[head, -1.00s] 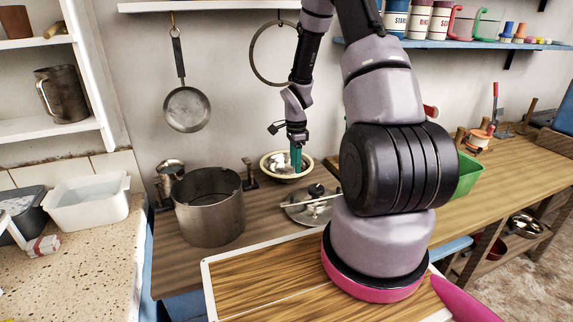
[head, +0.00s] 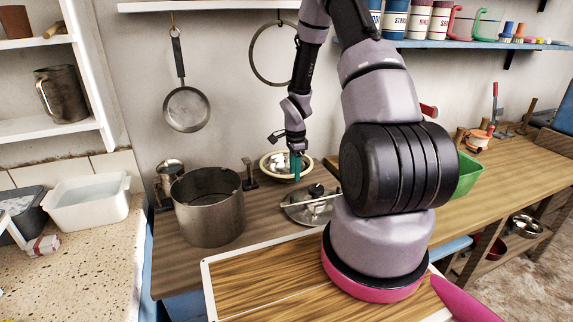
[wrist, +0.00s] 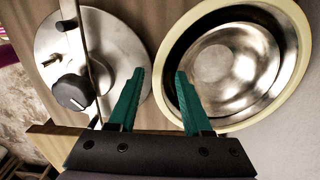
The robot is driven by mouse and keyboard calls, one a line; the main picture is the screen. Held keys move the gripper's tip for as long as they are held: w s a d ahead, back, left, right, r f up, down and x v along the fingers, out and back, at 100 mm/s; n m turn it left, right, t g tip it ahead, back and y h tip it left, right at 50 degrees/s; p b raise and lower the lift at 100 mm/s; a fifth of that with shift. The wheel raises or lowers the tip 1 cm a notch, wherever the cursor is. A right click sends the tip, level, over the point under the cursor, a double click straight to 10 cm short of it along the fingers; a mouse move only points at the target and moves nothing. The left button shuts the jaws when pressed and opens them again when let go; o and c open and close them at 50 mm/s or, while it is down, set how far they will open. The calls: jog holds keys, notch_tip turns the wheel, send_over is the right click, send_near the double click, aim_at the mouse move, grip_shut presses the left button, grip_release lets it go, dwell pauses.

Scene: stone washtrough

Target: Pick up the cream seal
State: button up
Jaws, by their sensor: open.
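The cream seal (wrist: 303,50) shows as a pale ring around the rim of a shiny steel bowl (wrist: 240,60) in the wrist view. In the head view the cream ring (head: 262,166) is at the back of the wooden bench, near the wall. My gripper (wrist: 160,76) has two teal fingers, apart and empty. In the wrist view the ring's left edge passes between the fingertips: the right finger overlaps the bowl's inside, the left one lies outside the ring. I cannot tell the remaining height. In the head view my gripper (head: 296,178) is over the ring's right front side.
A round metal lid (head: 305,212) with a black knob (wrist: 72,92) lies close to the ring. A large steel pot (head: 208,210) stands to the left. A pan (head: 187,110) and a dark hoop (head: 252,55) hang on the wall behind.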

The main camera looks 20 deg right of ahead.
jog(key=shift+c, duration=0.2)
grip_shut()
jog(key=shift+r, duration=0.35)
